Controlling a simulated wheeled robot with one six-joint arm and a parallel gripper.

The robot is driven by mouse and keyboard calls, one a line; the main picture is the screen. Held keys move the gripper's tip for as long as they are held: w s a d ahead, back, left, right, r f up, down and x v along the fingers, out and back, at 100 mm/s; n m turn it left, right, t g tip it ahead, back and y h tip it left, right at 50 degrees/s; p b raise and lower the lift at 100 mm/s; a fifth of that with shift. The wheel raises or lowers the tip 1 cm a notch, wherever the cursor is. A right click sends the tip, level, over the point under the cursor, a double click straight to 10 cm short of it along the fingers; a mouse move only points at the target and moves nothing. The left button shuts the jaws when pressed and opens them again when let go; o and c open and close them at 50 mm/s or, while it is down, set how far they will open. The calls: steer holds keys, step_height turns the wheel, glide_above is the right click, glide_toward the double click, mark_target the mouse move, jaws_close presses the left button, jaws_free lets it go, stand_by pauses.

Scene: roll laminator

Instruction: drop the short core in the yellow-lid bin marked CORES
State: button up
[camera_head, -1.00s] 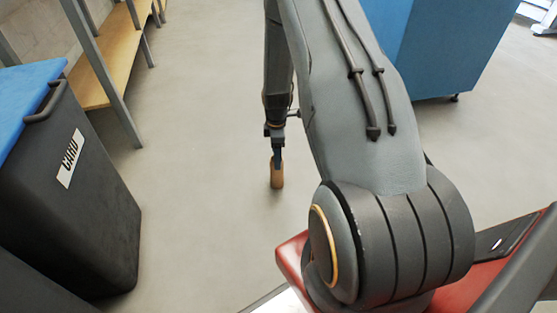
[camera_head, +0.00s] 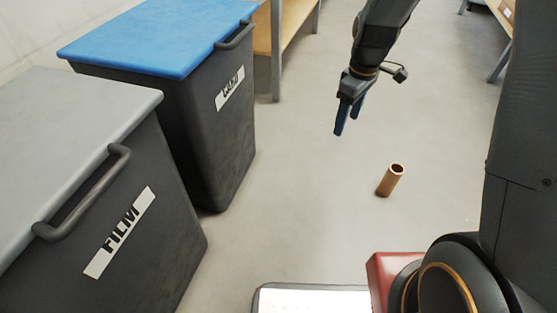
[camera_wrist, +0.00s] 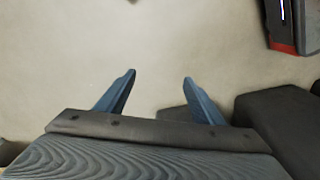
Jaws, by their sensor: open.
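A short brown cardboard core (camera_head: 390,180), a hollow tube, stands on the grey floor in the head view, seemingly upright. My gripper (camera_head: 347,124) is open and empty, up and to the left of the core in the picture and apart from it. No yellow-lid bin or CORES label is in view.
A grey-lid bin marked FILM (camera_head: 125,230) stands at the left. Beyond it is a blue-lid bin, its label (camera_head: 230,88) apparently reading CARD. A wooden shelf (camera_head: 292,22) stands behind. Floor around the core is clear.

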steer(key=s+a+r+m+y, duration=0.1)
steer(key=s+a+r, duration=0.6)
steer(key=s+a, duration=0.25)
steer(key=s+a+r+m, duration=0.1)
steer(key=s+a+r, duration=0.7)
steer(key=s, duration=0.3)
steer(key=s+r+m, duration=0.1)
steer(key=s+r, duration=0.1)
steer(key=s, duration=0.8)
steer(key=shift+s+a+r, duration=0.15)
steer(key=shift+s+a, duration=0.05)
steer(key=shift+s, duration=0.15)
steer(key=shift+r, duration=0.15)
steer(key=shift+r+y+p, duration=0.3)
steer(key=shift+r+p, duration=0.2)
steer(key=shift+p, duration=0.1)
steer(key=shift+d+r+m+p, duration=0.1)
steer(key=shift+r+m+p, duration=0.25)
steer(key=shift+m, duration=0.05)
